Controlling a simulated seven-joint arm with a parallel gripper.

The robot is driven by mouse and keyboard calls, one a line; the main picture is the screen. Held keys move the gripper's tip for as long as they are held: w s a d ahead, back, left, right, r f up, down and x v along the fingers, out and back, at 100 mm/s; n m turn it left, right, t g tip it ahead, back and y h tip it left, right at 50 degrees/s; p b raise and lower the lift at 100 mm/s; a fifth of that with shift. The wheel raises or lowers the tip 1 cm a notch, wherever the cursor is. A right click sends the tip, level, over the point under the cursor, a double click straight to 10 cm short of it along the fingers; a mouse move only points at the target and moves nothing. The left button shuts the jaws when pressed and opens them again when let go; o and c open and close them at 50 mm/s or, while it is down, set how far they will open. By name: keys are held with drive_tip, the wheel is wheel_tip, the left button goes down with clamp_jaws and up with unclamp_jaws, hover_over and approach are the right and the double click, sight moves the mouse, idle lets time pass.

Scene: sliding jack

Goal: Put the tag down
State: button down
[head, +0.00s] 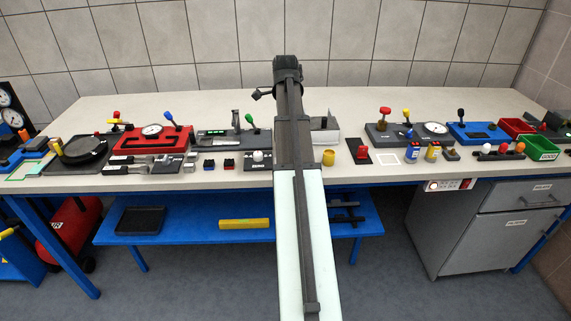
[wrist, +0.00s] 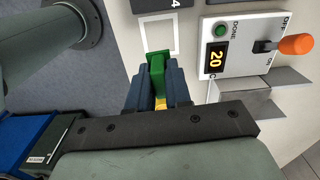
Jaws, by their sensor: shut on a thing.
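The tag (wrist: 157,66) is green, and a small yellow part shows below it between the fingers. My gripper (wrist: 158,78) has dark blue fingers shut on the tag from both sides in the wrist view. A white outlined rectangle (wrist: 176,38) is marked on the pale bench top just beyond the tag. The tag's top end overlaps the lower edge of this outline in the picture; I cannot tell whether it touches the bench. In the head view my arm hides the gripper and the tag.
A white box (wrist: 239,47) with a display reading 20, a green button and an orange-tipped switch stands right of the outline, with a grey metal bracket (wrist: 255,105) below it. A dark plate lies above the outline. The bench (head: 215,99) holds several devices along its front.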

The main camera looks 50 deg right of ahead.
drive_tip(key=shift+f+m, duration=0.15)
drive_tip(key=shift+m, duration=0.15)
drive_tip(key=shift+f, duration=4.85)
drive_tip(key=c, duration=1.1)
unclamp_jaws()
drive_tip(key=shift+f, duration=0.15)
drive_tip(key=shift+o, duration=0.2)
wheel_tip(320, 180, up, 12)
drive_tip(key=shift+r, duration=0.2)
